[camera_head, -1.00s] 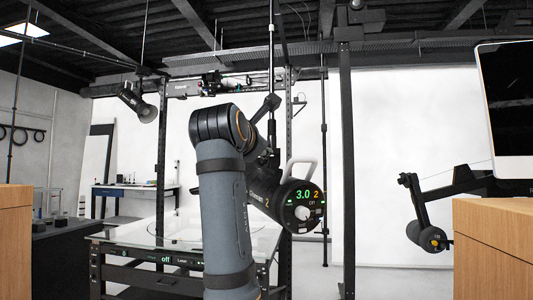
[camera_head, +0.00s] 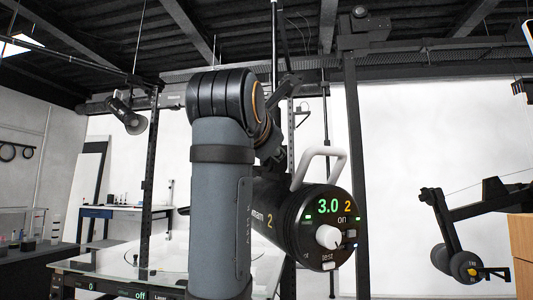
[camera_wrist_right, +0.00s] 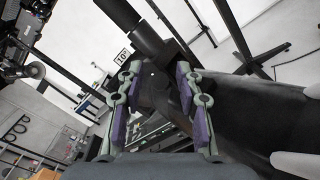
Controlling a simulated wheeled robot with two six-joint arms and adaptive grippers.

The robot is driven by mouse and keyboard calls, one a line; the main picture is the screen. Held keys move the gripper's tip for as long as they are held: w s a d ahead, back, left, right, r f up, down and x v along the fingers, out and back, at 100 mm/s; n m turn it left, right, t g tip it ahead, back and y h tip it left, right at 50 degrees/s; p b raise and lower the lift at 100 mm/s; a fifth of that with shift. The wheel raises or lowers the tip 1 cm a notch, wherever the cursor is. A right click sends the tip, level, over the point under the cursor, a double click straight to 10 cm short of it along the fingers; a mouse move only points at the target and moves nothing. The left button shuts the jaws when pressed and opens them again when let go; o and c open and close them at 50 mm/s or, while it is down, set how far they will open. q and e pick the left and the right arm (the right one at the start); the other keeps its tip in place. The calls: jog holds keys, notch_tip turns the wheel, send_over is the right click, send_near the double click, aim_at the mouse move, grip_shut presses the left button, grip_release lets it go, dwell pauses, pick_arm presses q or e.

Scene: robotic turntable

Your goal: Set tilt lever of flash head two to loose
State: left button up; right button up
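Flash head two (camera_head: 290,225) is a black cylinder with a "2" on its side, a lit "3.0 2" display, a white knob and a white handle (camera_head: 322,158). In the right wrist view its dark body (camera_wrist_right: 255,105) fills the right side. My right gripper (camera_wrist_right: 160,80) is open, with purple pads on either side of a dark bracket or lever piece (camera_wrist_right: 157,92) by the flash head. I cannot tell whether the pads touch it, or how the tilt lever is set. In the head view my arm hides this gripper and part of the flash head's mount. My left gripper is not in view.
A glass-topped table (camera_head: 100,262) stands behind at the lower left. A vertical black post (camera_head: 356,170) stands behind flash head two. A lamp (camera_head: 128,116) hangs upper left.

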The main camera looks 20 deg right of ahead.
jog(key=shift+s, duration=0.15)
grip_shut()
dwell(0.6)
